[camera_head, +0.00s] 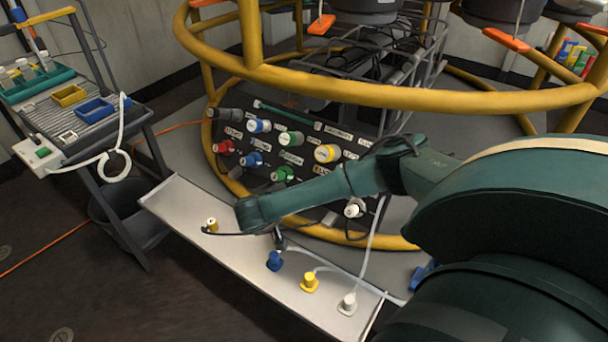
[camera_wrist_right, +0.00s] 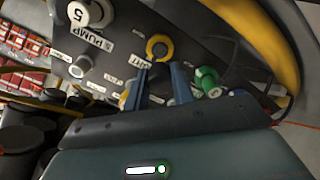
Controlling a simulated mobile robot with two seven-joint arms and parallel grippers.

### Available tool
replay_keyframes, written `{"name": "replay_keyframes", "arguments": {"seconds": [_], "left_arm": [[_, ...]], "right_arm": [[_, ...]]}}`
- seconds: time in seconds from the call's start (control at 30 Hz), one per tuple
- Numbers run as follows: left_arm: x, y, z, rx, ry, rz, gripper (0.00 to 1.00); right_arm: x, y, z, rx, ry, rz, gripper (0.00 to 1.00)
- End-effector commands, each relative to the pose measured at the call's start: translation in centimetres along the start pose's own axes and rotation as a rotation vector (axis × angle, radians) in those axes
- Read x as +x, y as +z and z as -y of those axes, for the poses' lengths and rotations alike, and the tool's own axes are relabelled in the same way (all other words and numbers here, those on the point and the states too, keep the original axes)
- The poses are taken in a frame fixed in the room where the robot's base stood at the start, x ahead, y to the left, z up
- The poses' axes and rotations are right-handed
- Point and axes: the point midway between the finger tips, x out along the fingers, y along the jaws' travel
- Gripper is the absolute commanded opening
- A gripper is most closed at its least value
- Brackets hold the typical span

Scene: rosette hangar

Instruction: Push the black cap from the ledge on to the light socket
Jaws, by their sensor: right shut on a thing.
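My right gripper (camera_wrist_right: 163,66) shows in the wrist view with two blue fingers pointing at the dark panel (camera_wrist_right: 205,45). Its jaws are shut on a small dark thing, taken to be the black cap, which is mostly hidden. A yellow ring with a dark centre (camera_wrist_right: 160,48), beside a partly hidden label that seems to read LIGHT, is right at the fingertips. I cannot tell whether the cap touches it or is seated. The ledge (camera_head: 185,203) runs below the panel. My left gripper is not in view.
A small yellow piece (camera_head: 212,225) and blue (camera_head: 274,261), yellow (camera_head: 310,282) and white (camera_head: 347,304) plugs stand on the ledge, some with pale hoses. A green connector (camera_wrist_right: 207,82) is close right of the fingers. A yellow tubular frame (camera_head: 390,95) surrounds the panel.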

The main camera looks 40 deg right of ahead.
Motion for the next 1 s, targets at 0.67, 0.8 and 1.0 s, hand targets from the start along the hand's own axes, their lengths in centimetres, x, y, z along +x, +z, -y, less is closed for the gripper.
{"name": "replay_keyframes", "arguments": {"seconds": [0.67, 0.8, 1.0], "left_arm": [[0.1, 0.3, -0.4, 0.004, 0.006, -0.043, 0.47], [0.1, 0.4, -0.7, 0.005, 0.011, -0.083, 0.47], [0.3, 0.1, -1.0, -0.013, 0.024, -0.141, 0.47]], "right_arm": [[1.4, 0.1, 0.1, 0.002, 0.004, 0.000, 0.03], [2.6, 0.2, 0.2, 0.001, 0.003, -0.001, 0.03], [4.5, 0.2, 0.2, 0.002, 0.003, -0.001, 0.03]]}}
